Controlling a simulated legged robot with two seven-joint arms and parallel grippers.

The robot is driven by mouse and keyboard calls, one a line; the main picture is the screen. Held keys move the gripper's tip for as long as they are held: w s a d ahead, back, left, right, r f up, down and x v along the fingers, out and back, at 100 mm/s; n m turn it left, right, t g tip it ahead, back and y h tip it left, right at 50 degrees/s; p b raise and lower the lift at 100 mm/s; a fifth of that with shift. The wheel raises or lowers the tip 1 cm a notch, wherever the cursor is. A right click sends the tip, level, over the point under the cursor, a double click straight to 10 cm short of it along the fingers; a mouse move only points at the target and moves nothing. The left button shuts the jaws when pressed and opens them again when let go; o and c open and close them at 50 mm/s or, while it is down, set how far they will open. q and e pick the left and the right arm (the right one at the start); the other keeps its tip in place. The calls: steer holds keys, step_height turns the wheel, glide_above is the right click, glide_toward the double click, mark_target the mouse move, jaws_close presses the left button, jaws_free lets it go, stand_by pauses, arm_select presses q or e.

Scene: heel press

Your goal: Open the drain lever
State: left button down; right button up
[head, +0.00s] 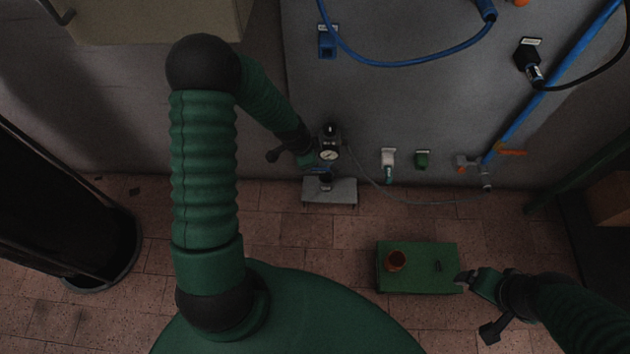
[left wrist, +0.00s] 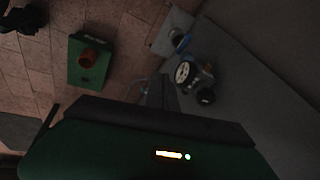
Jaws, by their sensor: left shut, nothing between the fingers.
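A unit with a round white gauge (head: 329,155) and a black knob is fixed low on the grey panel. A small blue part (head: 322,169) shows below the gauge, possibly the drain lever; I cannot make out its shape. My left gripper (head: 309,160) is shut and empty, close to the left of the gauge unit; contact cannot be told. The left wrist view shows the gauge unit (left wrist: 186,72) and the blue part (left wrist: 180,41) just beyond the gripper's dark fingers (left wrist: 160,92). My right gripper (head: 468,281) is at the right edge of a green box; its opening is unclear.
A small grey stand (head: 330,191) sits beneath the gauge unit. The green box (head: 418,281) with a brown cup-like part lies on the tiled floor. Blue pipe (head: 520,120) with an orange handle (head: 511,152) runs at right. A thin hose (head: 420,201) hangs between.

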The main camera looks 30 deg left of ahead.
arm_select(q)
steer(key=w+a+f+m+t+b, duration=0.1)
steer(key=a+f+b, duration=0.2)
steer(key=f, duration=0.4)
steer(key=w+a+f+m+b, duration=0.1)
steer(key=w+a+f+b, duration=0.15)
steer(key=f, duration=0.55)
steer(key=b, duration=0.5)
glide_toward(320, 170)
step_height(320, 170, down, 5)
steer(key=s+d, duration=0.1)
steer(key=shift+w+a+f+b, duration=0.35)
steer(key=shift+w+b, duration=0.1)
steer(key=shift+w, duration=0.1)
steer(key=shift+w+a+f+b, duration=0.2)
steer(key=shift+w+a+b, duration=0.15)
steer(key=shift+w, duration=0.25)
arm_select(e)
steer(key=s+x, duration=0.3)
steer(key=x, duration=1.1)
steer(key=shift+f, duration=0.7)
steer(key=shift+s+f, duration=0.1)
steer(key=shift+f, duration=0.05)
